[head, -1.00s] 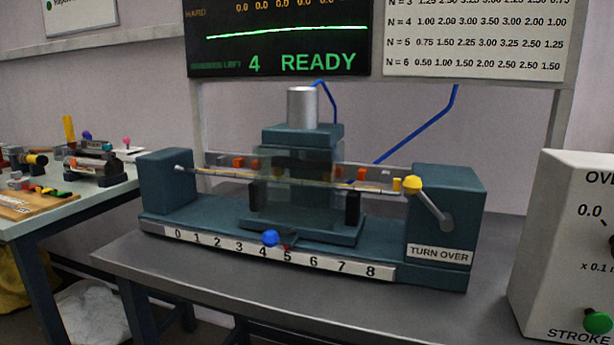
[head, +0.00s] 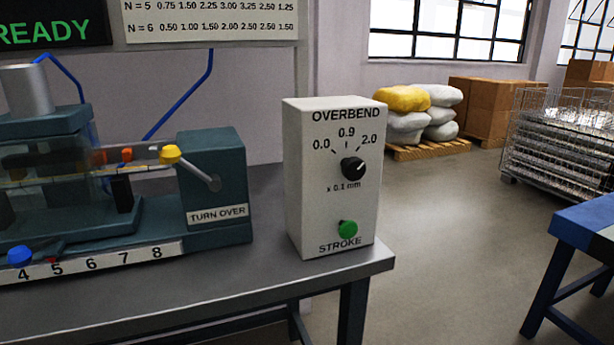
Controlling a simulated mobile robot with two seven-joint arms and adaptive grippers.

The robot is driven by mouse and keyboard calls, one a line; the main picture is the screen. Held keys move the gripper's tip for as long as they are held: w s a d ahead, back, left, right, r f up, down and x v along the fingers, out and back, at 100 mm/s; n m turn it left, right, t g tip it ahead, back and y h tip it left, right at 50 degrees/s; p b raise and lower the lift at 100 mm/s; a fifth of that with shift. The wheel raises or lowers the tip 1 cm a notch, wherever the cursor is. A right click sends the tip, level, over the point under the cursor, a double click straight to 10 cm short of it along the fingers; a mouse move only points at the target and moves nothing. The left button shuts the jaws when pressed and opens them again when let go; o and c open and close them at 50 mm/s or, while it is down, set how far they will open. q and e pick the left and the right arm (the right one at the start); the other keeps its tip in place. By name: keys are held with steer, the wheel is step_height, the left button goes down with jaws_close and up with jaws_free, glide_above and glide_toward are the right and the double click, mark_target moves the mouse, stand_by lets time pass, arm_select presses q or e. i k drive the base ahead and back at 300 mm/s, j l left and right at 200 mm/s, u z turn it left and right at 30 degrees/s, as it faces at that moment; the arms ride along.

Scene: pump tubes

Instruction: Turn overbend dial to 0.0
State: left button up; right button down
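The overbend dial (head: 353,168) is a round black knob on the front of a white control box (head: 295,180) near the right end of the grey bench. Marks 0.0, 0.9 and 2.0 fan out above it, with "x 0.1 mm" below. Its light pointer line faces up and to the right, toward the 2.0 mark. A green STROKE button (head: 347,229) sits lower on the same face. Neither of my grippers shows in the head view.
The teal bending machine (head: 215,170) stands left of the box, with a yellow-knobbed TURN OVER lever (head: 171,155). The grey bench (head: 260,275) is clear in front. A pallet with sacks (head: 405,115), a wire cage (head: 560,145) and a blue table (head: 585,225) stand at the right.

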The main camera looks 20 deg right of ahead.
mark_target(353, 169)
steer(key=k+z, duration=0.55)
steer(key=z, duration=0.25)
steer(key=k+l+z, duration=0.25)
steer(key=z, duration=0.15)
